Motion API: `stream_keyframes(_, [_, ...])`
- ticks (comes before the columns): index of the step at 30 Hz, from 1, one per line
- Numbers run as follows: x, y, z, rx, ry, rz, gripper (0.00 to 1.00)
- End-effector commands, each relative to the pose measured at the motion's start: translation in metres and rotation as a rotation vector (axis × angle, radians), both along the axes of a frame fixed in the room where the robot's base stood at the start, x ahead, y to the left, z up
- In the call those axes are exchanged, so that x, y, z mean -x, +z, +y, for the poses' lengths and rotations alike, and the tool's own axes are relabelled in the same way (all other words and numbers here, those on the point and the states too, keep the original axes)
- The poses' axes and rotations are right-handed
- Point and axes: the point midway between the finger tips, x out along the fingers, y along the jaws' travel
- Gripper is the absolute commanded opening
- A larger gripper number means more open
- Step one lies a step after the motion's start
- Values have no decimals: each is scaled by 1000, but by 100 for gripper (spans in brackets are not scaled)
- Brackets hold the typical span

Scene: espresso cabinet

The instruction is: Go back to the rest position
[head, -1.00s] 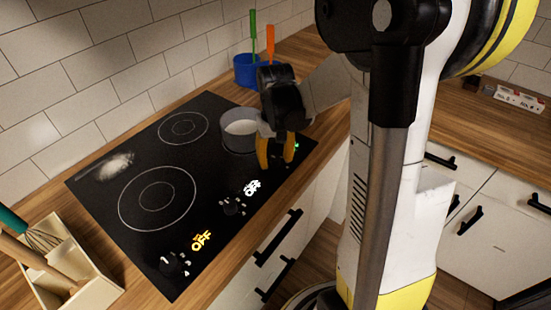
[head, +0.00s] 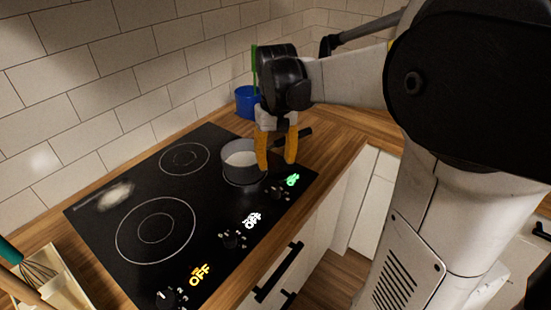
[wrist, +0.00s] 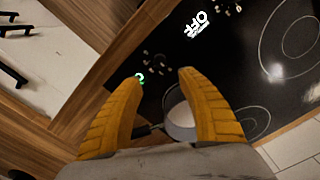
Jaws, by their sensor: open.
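My gripper (head: 277,165) is open, with two orange fingers pointing down and nothing between them. In the head view it hangs over the right end of the black cooktop, in front of and beside the pot's right side. The fingers also show in the wrist view (wrist: 158,85), spread apart. A grey pot (head: 240,160) with pale contents stands at the back right of the cooktop. Its dark handle (head: 300,135) points right, partly hidden behind my fingers. In the wrist view the pot (wrist: 180,112) is partly covered by the right finger.
The black cooktop (head: 105,205) has knobs along its front; one display glows green (head: 292,180), others read OFF. A blue container (head: 247,103) with utensils stands behind. A wooden utensil box (head: 60,285) is at lower left. Cabinet handles (head: 280,272) stick out at the front.

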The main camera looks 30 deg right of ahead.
Motion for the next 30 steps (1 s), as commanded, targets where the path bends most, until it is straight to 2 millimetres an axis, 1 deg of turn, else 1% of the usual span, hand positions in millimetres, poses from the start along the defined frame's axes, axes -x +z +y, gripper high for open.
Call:
stream_keyframes(3, [0,3,0,0,0,0,46])
stream_keyframes(15, [0,2,0,0,0,0,46])
stream_keyframes(17, [1,3,1,1,1,-3,46])
stream_keyframes(19, [4,5,6,5,8,-18,46])
stream_keyframes(20, [6,7,10,9,13,-30,46])
stream_keyframes(23, [19,15,29,26,39,-96,46])
stream_keyframes(27, [46,24,65,54,94,-239,46])
stream_keyframes(30, [67,25,89,66,132,-348,46])
